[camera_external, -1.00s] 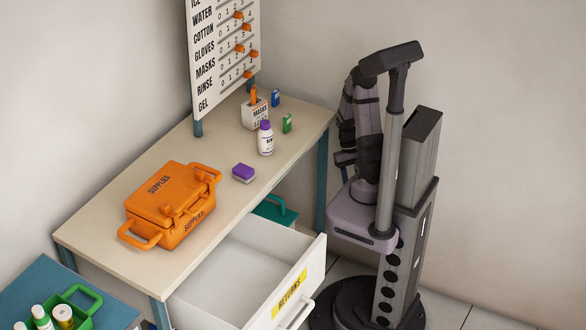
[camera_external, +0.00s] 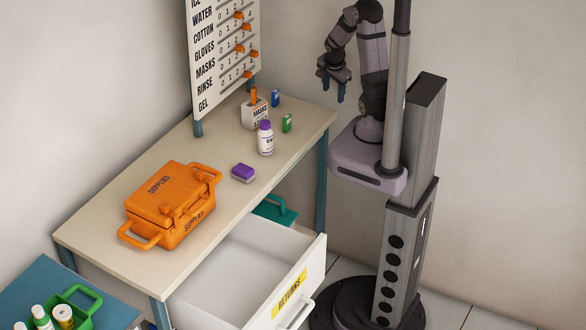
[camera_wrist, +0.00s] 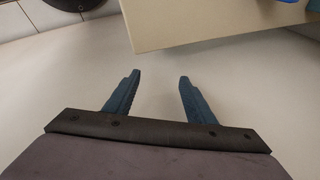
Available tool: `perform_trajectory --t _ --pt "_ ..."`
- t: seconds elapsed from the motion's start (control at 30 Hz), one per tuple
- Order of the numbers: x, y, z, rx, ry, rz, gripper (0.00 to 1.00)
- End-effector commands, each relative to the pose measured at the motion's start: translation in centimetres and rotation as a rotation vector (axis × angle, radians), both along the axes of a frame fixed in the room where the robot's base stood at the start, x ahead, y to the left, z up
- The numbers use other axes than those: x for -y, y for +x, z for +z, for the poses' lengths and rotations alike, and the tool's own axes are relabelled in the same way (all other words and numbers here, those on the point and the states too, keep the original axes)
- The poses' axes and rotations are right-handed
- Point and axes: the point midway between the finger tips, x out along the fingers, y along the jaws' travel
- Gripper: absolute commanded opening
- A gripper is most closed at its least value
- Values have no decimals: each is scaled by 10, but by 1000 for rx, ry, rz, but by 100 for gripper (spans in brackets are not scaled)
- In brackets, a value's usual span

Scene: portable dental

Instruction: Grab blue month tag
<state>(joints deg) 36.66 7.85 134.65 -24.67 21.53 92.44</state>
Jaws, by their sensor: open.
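A small blue tag (camera_external: 275,98) stands near the back right of the desk, beside the masks box. I cannot read its marking. A similar green tag (camera_external: 287,123) stands nearer the front. My gripper (camera_external: 333,87) is open and empty, pointing down, to the right of the blue tag and apart from it, beyond the desk's right edge. In the wrist view my gripper (camera_wrist: 160,82) shows two separated blue fingers with nothing between them. Blue pieces are cut off at that view's top right corner; I cannot tell which things they are.
The desk (camera_external: 100,222) holds an orange supplies case (camera_external: 160,195), a purple-topped block (camera_external: 243,172), a white bottle (camera_external: 265,140) and a masks box (camera_external: 254,114). A board (camera_external: 222,50) rises behind. A drawer (camera_external: 235,270) stands open in front.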

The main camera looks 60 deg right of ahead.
Motion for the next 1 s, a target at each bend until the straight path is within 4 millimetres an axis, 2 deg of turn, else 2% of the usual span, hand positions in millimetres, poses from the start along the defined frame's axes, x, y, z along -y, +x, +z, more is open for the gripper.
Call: perform_trajectory --t 0.03,0.1,0.2,0.3,0.5,0.7,1.0 --pt "-5 20 2 46 -14 73 50" --pt "-11 45 0 107 -43 207 50" --pt "-19 71 -6 160 -105 440 50" --pt "-27 87 -13 194 -179 672 50" --pt "-45 106 -19 245 -346 1046 50" --pt "-67 117 -15 298 -554 1350 50" --pt "-91 122 -2 348 -828 1592 50"
